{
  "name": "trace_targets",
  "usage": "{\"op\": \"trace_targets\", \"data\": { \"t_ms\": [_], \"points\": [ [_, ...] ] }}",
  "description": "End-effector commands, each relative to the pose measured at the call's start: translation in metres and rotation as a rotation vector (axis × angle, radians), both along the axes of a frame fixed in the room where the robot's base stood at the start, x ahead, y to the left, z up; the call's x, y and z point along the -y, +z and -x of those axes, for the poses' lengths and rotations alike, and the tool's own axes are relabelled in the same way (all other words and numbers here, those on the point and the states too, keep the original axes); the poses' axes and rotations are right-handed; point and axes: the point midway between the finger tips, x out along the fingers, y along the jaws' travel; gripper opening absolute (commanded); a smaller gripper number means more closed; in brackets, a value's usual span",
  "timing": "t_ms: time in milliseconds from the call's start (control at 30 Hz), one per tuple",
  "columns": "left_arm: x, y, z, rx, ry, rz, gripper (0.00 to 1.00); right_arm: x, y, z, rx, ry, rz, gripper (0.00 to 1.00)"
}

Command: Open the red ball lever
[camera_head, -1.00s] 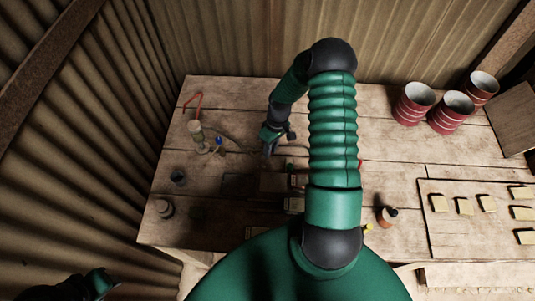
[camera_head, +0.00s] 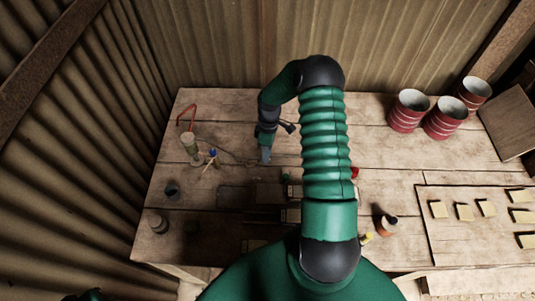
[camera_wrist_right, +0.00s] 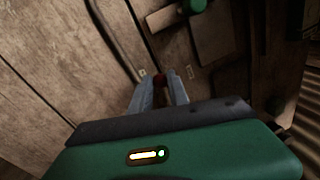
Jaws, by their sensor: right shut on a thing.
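My right gripper (camera_head: 265,155) reaches down over the left middle of the table in the head view. In the right wrist view its two grey fingers (camera_wrist_right: 160,92) are closed on a small dark red thing, which looks like the red ball of the lever (camera_wrist_right: 160,76). The lever's arm cannot be made out. A green knob (camera_wrist_right: 196,5) shows at the top of the wrist view, apart from the fingers. In the head view my right arm hides part of the press area. Only a sliver of my left arm shows at the bottom left; its gripper is out of view.
Several red striped cans (camera_head: 408,111) stand at the back right. A board with yellowish tiles (camera_head: 464,212) lies at the right. A brown bottle (camera_head: 384,225) stands at the front. A clear bottle (camera_head: 189,146) and small cups (camera_head: 172,190) stand at the left. A small red thing (camera_head: 355,173) shows beside my arm.

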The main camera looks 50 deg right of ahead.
Motion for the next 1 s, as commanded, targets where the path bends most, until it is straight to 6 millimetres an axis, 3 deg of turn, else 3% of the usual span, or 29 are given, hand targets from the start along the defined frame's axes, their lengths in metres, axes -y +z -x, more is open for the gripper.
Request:
{"op": "trace_targets", "data": {
  "t_ms": [267, 300, 467, 800, 1000],
  "points": [
    [0.000, 0.000, 0.000, 0.000, 0.000, 0.000, 0.36, -0.001, 0.000, -0.004, 0.008, 0.002, 0.000, 0.00],
    [0.000, 0.000, 0.000, 0.000, 0.000, 0.000, 0.36, -0.001, 0.000, -0.004, 0.008, 0.001, 0.000, 0.22],
    [0.000, 0.000, 0.000, 0.000, 0.000, 0.000, 0.36, 0.000, 0.000, -0.003, 0.006, 0.000, 0.000, 0.42],
    [0.000, -0.001, 0.000, 0.000, 0.000, 0.000, 0.36, 0.002, 0.004, -0.001, 0.005, -0.002, 0.002, 0.42],
    [0.000, -0.011, 0.000, 0.000, 0.000, 0.000, 0.36, 0.010, 0.040, -0.006, 0.007, -0.002, 0.005, 0.42]
  ]
}}
